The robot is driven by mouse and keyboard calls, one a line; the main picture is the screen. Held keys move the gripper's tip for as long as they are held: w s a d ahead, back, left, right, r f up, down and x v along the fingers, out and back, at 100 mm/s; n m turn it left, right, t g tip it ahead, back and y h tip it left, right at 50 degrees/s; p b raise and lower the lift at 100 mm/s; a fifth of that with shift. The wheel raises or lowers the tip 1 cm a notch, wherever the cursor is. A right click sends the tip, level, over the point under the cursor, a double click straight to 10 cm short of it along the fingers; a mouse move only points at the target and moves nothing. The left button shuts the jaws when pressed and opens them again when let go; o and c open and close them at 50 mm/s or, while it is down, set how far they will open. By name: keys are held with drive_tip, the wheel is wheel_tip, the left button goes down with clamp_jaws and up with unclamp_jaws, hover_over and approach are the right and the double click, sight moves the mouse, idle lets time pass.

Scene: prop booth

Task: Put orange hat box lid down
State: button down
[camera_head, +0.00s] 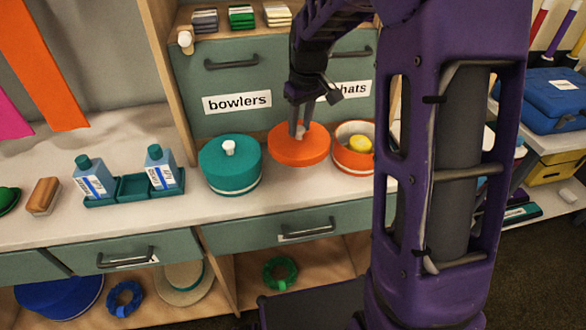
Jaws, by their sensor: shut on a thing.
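The orange hat box lid (283,147) is round, with a pale knob on top. My gripper (298,130) points down and is shut on the lid's knob. The lid looks held above the counter, between the teal hat box and the orange hat box. The orange hat box (349,164) stands open on the counter just to the right, with a yellow thing (359,145) inside. Its right side is hidden behind my arm. I cannot tell exactly how high the lid is.
The teal hat box (230,164), with its lid on, stands close to the left. Farther left are a green tray (133,187) with two bottles and a brown brush (43,196).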

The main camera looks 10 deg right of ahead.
wheel_tip(320, 180, down, 10)
drive_tip(key=shift+r+b, duration=0.1)
drive_tip(key=shift+b, duration=0.75)
drive_tip(key=shift+f, duration=0.25)
drive_tip(key=c, duration=0.6)
unclamp_jaws()
drive_tip(key=shift+r, duration=0.1)
drive_tip(key=shift+o, duration=0.2)
drive_tip(key=shift+r, duration=0.1)
drive_tip(key=r, duration=0.4)
drive_tip(key=s+r+p, duration=0.1)
drive_tip(key=r, duration=0.3)
drive_tip(key=r+p, duration=0.1)
drive_tip(key=r, duration=0.3)
drive_tip(key=shift+s+d, duration=0.35)
